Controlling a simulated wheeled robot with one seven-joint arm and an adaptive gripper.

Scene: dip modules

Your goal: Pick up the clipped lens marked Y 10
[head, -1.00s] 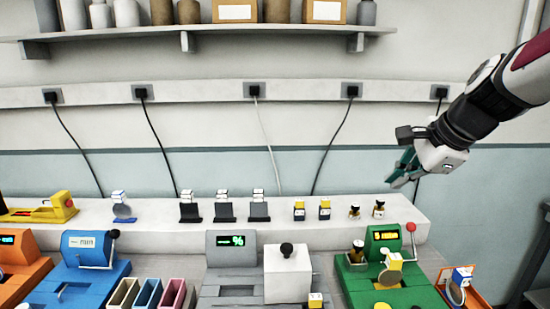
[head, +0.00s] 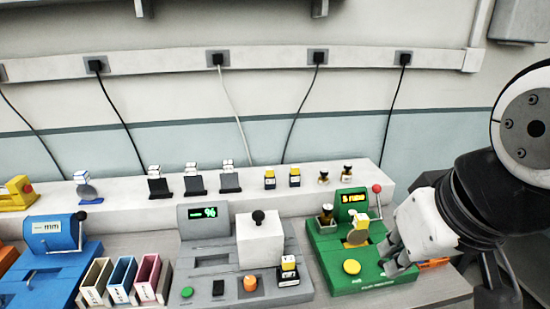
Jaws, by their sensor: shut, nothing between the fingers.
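A round lens with a yellow and white clip (head: 358,235) stands on the green machine (head: 330,262) at the right; its marking is too small to read. Another clipped lens, with a blue base (head: 86,190), stands on the white ledge at the left; its marking is also unreadable. My gripper (head: 393,266) points down at the right side of the green machine, just right of the yellow-clipped lens. Its fingers are together with nothing seen between them. My gripper and arm hide the space behind them, including most of an orange tray (head: 433,263).
A grey machine (head: 215,270) with a white block (head: 260,239) stands left of the green one. A red-knobbed lever (head: 377,188) rises from the green machine near my gripper. Small bottles (head: 347,173) and blocks stand on the ledge (head: 225,208) behind.

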